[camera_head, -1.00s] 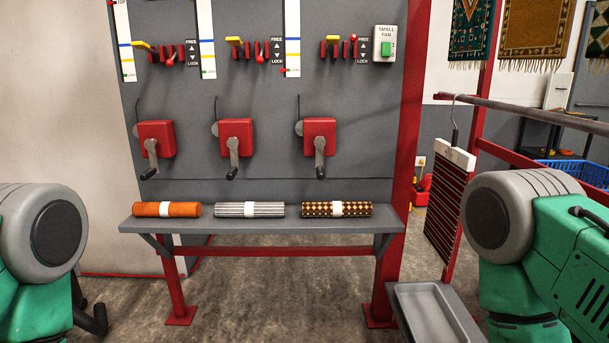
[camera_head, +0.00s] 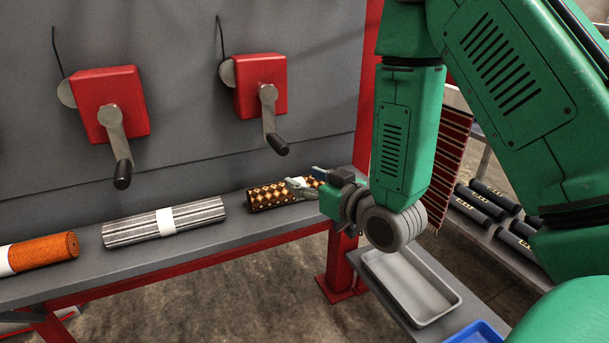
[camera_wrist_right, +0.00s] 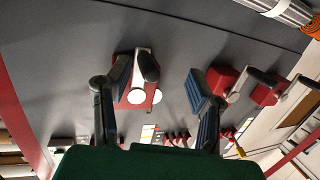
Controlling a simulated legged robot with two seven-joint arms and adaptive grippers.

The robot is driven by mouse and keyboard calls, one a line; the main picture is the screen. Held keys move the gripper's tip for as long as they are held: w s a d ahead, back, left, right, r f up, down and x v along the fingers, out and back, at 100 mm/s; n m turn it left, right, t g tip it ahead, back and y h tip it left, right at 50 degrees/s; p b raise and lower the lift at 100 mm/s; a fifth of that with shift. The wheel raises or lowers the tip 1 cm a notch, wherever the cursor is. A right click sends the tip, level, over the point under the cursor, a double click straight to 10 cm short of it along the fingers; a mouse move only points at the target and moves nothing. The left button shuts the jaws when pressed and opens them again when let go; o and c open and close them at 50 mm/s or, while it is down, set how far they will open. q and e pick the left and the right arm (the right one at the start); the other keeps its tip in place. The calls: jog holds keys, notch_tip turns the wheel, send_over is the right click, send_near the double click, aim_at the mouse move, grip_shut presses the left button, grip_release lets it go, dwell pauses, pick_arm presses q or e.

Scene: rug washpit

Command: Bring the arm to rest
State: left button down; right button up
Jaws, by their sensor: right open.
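My right arm reaches in from the right of the head view. Its gripper (camera_head: 304,182) is over the grey shelf's right end and overlaps part of the brown-and-cream patterned roll (camera_head: 268,196) in the picture. In the right wrist view my right gripper (camera_wrist_right: 158,95) has its fingers spread apart. No roll shows between them; red crank boxes and the grey panel show beyond, upside down. I cannot tell from the head view whether the fingers touch the roll. My left gripper is out of view.
A grey striped roll (camera_head: 164,222) and an orange roll (camera_head: 45,253) lie on the shelf (camera_head: 210,253). Red crank boxes (camera_head: 108,104) stick out above it. A grey tray (camera_head: 412,284), a blue bin (camera_head: 476,333) and black rolls (camera_head: 490,200) are at the right.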

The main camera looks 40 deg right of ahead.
aim_at(281, 146)
jog(key=shift+t, duration=0.7)
jog(key=w+r, duration=0.1)
jog(key=w, duration=0.2)
jog(key=w+r, duration=0.1)
jog(key=w, duration=0.3)
jog(key=w+d+r, duration=0.1)
jog(key=w, duration=0.2)
jog(key=shift+w+d, duration=0.1)
jog(key=shift+w, duration=0.5)
